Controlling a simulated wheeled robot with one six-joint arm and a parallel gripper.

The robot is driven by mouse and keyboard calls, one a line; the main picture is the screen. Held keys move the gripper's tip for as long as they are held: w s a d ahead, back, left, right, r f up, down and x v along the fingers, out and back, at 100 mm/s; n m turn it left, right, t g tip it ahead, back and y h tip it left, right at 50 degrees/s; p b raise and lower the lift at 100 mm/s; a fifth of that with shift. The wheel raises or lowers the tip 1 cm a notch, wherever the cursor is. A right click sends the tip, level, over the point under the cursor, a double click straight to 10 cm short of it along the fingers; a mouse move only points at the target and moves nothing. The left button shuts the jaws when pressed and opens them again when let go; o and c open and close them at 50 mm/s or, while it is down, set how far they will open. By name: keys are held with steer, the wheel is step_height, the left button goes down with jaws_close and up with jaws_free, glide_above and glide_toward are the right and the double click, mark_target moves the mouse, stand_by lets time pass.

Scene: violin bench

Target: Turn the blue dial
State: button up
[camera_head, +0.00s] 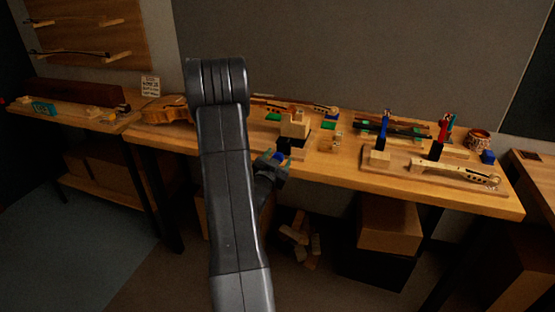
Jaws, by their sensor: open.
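A small blue piece (279,156), likely the blue dial, shows at the bench's front edge, low on a dark block with a wooden top (295,127). My gripper (273,158) is right at this blue piece, with its fingers open on either side in the picture. The fingers partly cover the blue piece, and I cannot tell whether they touch it. My arm comes up from below and hides part of the bench left of the gripper.
The wooden bench (340,173) holds a violin body (165,110), green pieces, and a board (400,165) with a violin neck (455,172). Blue-handled (384,125) and red-handled (443,127) tools stand upright. Boxes (390,222) stand below.

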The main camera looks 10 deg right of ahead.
steer(key=c, duration=1)
steer(key=shift+n, duration=0.3)
steer(key=n+b, duration=0.2)
steer(key=n, duration=0.1)
steer(key=shift+f+n+b, duration=0.1)
steer(key=shift+n+b, duration=0.2)
steer(key=shift+b, duration=0.05)
steer(key=n+b, duration=0.1)
steer(key=n, duration=0.8)
steer(key=shift+a, duration=0.1)
steer(key=n+p, duration=0.1)
steer(key=n, duration=0.2)
steer(key=shift+n, duration=0.3)
steer(key=n+p, duration=0.1)
steer(key=n, duration=0.5)
steer(key=shift+n, duration=0.3)
